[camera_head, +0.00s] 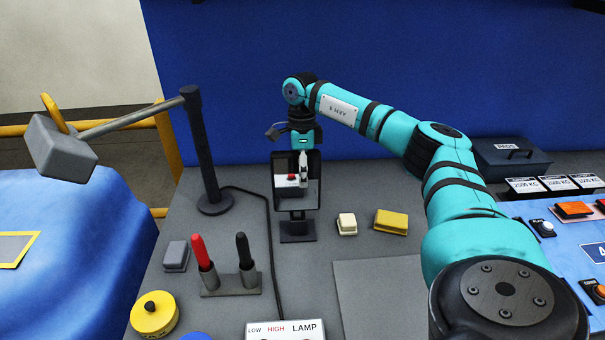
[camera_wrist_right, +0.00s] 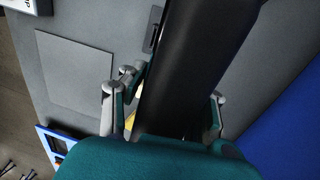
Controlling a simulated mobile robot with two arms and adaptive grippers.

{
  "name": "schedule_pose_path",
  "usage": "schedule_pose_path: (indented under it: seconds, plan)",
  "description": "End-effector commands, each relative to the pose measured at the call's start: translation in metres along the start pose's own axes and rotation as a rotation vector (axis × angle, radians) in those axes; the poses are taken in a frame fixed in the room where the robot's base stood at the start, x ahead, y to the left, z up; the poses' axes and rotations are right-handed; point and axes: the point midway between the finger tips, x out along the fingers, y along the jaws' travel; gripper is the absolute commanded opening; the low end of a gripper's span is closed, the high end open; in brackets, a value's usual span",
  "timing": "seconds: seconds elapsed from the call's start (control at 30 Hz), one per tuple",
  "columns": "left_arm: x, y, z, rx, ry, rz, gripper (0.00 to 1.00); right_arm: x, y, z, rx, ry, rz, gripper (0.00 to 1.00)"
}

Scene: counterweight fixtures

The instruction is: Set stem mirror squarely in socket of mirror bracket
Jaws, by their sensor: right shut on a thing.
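The stem mirror (camera_head: 298,192), a black-framed upright rectangle with a reflecting face, stands at the middle of the grey bench in the head view. The mirror bracket (camera_head: 297,238), a small dark base, is directly below it. The mirror looks about upright; I cannot tell whether its stem is fully in the socket, which is hidden. My right gripper (camera_head: 303,140) is at the mirror's top edge, its fingers mostly hidden. In the right wrist view my right gripper (camera_wrist_right: 165,106) is shut on the mirror (camera_wrist_right: 195,60), a large black shape between the fingers. My left gripper is not in view.
A lamp (camera_head: 203,150) on a black post stands left of the mirror. A cream block (camera_head: 347,224) and a yellow block (camera_head: 391,221) lie to the right. A holder (camera_head: 232,285) with red and black handles is in front left. A flat grey plate (camera_head: 380,300) lies in front right.

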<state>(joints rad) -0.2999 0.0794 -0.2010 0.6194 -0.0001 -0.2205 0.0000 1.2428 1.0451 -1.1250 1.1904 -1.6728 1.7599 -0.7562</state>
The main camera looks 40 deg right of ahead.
Motion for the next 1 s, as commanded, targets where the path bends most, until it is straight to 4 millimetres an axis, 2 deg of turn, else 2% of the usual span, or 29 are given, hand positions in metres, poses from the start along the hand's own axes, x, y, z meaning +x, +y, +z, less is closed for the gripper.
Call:
schedule_pose_path:
  seconds: [0.03,0.13,0.43,1.0]
  plan:
    - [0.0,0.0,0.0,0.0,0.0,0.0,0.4,0.0,0.0,0.0,0.0,0.0,-0.001,0.12]
    - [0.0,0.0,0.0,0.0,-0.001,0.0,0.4,0.0,0.0,0.0,0.0,0.0,-0.001,0.0]
    - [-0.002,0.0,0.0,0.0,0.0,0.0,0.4,-0.003,0.0,0.0,0.0,-0.001,-0.001,0.0]
    - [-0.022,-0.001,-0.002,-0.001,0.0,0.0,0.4,-0.026,0.004,0.0,0.0,-0.001,-0.001,0.0]
